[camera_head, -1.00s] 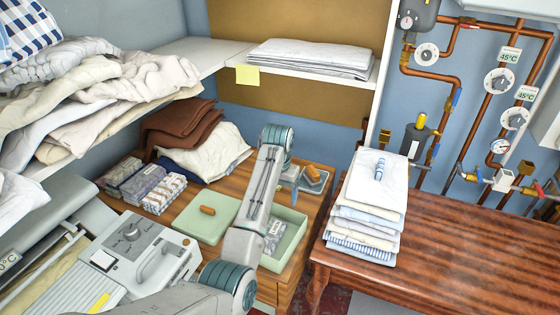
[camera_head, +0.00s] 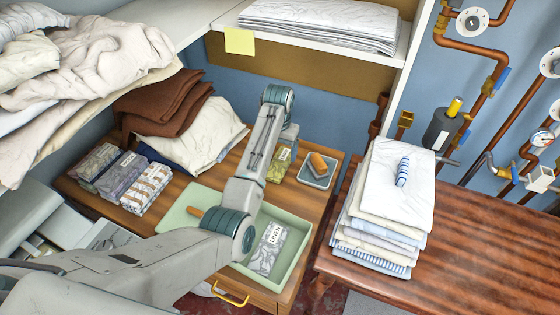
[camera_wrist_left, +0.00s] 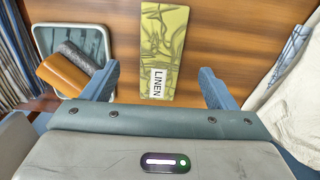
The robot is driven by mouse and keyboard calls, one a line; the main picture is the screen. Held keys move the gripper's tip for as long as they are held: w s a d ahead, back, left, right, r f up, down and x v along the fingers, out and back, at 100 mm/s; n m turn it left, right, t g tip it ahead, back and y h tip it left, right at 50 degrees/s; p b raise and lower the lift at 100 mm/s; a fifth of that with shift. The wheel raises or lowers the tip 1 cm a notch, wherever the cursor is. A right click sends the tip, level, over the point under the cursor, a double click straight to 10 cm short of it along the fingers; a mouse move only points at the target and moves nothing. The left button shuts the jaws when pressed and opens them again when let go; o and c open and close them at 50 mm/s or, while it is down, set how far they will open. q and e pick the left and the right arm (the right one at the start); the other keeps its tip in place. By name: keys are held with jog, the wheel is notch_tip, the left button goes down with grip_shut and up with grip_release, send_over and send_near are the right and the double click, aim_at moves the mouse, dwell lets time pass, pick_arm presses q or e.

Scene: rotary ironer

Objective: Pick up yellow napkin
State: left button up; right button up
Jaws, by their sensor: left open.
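The yellow napkin, a flat yellow-green patterned packet with a LINEN label, lies on the wooden cabinet top. It shows in full in the left wrist view (camera_wrist_left: 163,50) and partly behind my arm in the head view (camera_head: 281,164). My left gripper (camera_head: 286,138) is over the cabinet top at the napkin. In the left wrist view its two blue fingers (camera_wrist_left: 160,78) are spread, one on each side of the napkin's labelled end, with gaps and nothing between them gripped. My right gripper is not in view.
A green box (camera_head: 298,262) holds a grey linen packet. Several patterned packets (camera_head: 148,188) and folded cloths (camera_head: 212,135) lie left. A linen stack (camera_head: 388,200) stands on the right table.

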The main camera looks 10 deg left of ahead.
aim_at(279, 165)
pick_arm(q)
jog(key=shift+f, duration=0.35)
notch_tip(279, 165, down, 4)
jog(key=shift+w+f+p, duration=0.1)
jog(key=shift+f+p, duration=0.05)
jog(key=shift+p, duration=0.75)
jog(key=shift+f, duration=0.45)
jog(key=shift+c, duration=0.2)
jog(key=c, duration=1)
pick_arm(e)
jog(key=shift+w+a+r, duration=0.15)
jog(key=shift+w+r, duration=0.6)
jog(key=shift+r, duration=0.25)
